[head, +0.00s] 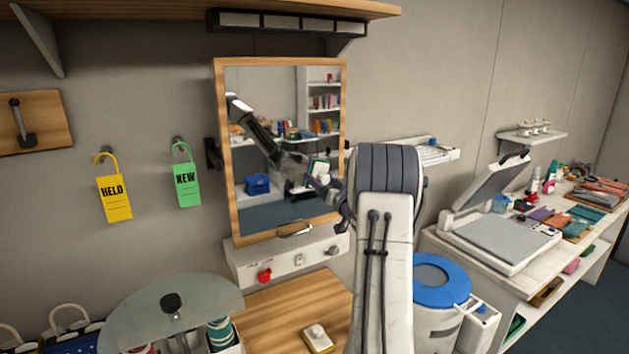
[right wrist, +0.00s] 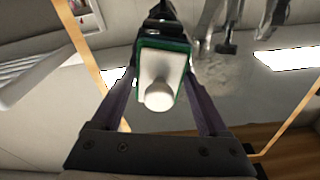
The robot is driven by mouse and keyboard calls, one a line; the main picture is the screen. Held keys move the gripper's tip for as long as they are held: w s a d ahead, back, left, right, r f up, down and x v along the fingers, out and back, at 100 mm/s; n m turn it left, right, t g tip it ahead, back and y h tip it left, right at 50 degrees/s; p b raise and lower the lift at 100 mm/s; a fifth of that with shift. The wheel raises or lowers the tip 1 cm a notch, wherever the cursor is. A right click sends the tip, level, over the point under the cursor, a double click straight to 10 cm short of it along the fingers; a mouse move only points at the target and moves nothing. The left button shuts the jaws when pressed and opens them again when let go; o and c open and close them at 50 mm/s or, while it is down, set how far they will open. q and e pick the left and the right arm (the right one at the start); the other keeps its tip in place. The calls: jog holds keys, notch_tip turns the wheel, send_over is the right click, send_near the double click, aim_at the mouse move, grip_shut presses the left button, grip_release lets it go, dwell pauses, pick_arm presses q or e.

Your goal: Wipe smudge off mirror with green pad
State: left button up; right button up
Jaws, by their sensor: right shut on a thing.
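The wood-framed mirror (head: 221,150) hangs on the wall, centre-left in the head view. My right gripper (head: 322,188) is in front of its right part, partly hidden by my own arm. In the right wrist view the gripper (right wrist: 160,85) is shut on the green pad (right wrist: 143,123), which shows as a green rim around a white backing with a round white knob. The mirror's glass is behind it, with a pale grey smudge (right wrist: 228,76) to the right of the pad. I cannot tell whether the pad touches the glass. My left gripper is not in view.
A shelf (head: 130,22) juts out above the mirror. A white panel with a red knob (head: 264,276) is below it, above a wooden top (head: 290,305). Yellow (head: 115,198) and green (head: 187,185) tags hang at left. A blue-lidded bin (head: 440,280) stands at right.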

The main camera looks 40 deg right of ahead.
aim_at(292, 170)
jog(key=shift+w+d, duration=0.1)
jog(key=shift+d, duration=0.05)
jog(key=shift+w+a+r+b, duration=0.1)
jog(key=shift+w+a+b, duration=0.25)
jog(key=shift+a, duration=0.4)
jog(key=shift+w+a+f+b, duration=0.1)
jog(key=shift+a+b, duration=0.3)
jog(key=shift+a, duration=0.35)
jog(key=shift+w+a+r+b, duration=0.1)
jog(key=shift+w+a+b, duration=0.25)
jog(key=shift+a, duration=0.4)
jog(key=shift+w+a+b, duration=0.2)
jog(key=shift+a+b, duration=0.45)
jog(key=shift+a, duration=0.55)
jog(key=shift+w+a+b, duration=0.2)
jog(key=shift+a+b, duration=0.5)
jog(key=shift+a, duration=0.55)
jog(key=shift+w+a+b, duration=0.2)
jog(key=shift+a+b, duration=0.45)
jog(key=shift+a, duration=0.55)
jog(key=shift+d+r+p, duration=0.1)
jog(key=shift+r+p, duration=0.75)
jog(key=shift+r, duration=0.4)
jog(key=shift+s+d+f+p, duration=0.15)
jog(key=shift+s+d, duration=0.1)
jog(key=shift+d, duration=0.75)
jog(key=shift+s+d+p, duration=0.15)
jog(key=shift+s+d, duration=0.05)
jog(key=shift+d, duration=0.8)
